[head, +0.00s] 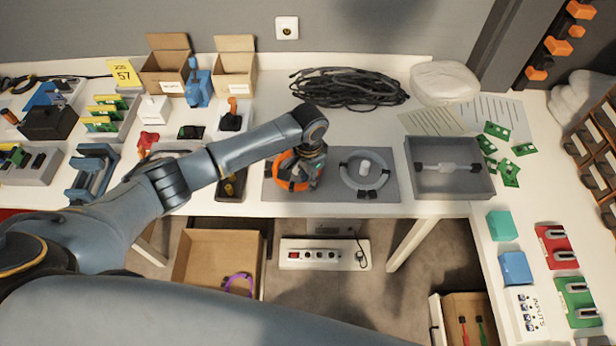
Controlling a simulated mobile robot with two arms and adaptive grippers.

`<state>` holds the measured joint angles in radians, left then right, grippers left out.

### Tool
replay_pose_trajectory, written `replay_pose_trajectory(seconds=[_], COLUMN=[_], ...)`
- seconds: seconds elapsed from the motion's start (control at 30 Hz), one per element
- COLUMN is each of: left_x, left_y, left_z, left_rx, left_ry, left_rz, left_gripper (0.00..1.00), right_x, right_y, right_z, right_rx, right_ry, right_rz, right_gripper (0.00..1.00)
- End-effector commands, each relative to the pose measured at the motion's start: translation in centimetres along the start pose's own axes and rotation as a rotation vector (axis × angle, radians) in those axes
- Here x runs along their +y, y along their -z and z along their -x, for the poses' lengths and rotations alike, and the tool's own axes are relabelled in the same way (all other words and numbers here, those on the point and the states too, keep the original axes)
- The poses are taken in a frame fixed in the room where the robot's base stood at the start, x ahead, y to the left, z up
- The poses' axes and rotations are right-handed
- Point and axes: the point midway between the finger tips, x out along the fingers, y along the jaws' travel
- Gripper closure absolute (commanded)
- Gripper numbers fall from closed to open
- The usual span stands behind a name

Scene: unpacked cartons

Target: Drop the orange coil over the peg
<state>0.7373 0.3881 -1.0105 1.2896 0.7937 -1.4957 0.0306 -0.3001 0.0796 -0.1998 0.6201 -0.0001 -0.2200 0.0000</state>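The orange coil (284,182) shows as a ring at the left part of a dark grey mat (333,193). My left gripper (302,184) points down at the coil's right side and hides part of it. The fingertips are too small and covered to tell whether they hold the coil. A short white peg (365,167) stands at the right part of the mat, with a light grey ring (348,178) lying around it. The coil is left of this peg and apart from it. Whether anything stands inside the coil is hard to see. My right gripper is not in view.
A grey tray (450,186) with a white-grey part in it sits right of the mat. A black cable bundle (347,88) lies behind the mat. Small cartons (235,70) stand at the back left. An open carton (208,262) is below the table's front edge.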

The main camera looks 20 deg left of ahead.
Motion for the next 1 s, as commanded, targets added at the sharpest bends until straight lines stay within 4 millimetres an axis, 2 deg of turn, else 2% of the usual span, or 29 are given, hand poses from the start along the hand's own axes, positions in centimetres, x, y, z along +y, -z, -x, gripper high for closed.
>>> replay_pose_trajectory(seconds=[0.03,0.1,0.47,0.57,0.9,1.0], left_x=[0.0,0.0,0.0,0.0,0.0,0.0], left_y=[0.0,0.0,0.0,0.1,0.1,0.1], left_z=[0.1,0.1,0.5,1.7,8.8,10.4], left_rx=[0.001,0.001,0.0,0.002,0.004,0.003], left_ry=[0.0,0.0,-0.001,-0.001,0.001,0.001], left_rz=[0.0,0.0,0.0,0.0,-0.001,-0.001], left_gripper=[0.63,0.53,0.53,0.53,0.53,0.53], right_x=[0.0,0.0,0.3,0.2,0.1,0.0], right_y=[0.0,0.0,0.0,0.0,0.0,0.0], right_z=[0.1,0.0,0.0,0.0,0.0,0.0], right_rx=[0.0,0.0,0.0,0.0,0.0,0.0], right_ry=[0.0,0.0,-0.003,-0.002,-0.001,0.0], right_rz=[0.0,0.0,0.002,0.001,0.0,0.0], right_gripper=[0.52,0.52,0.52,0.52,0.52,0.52])
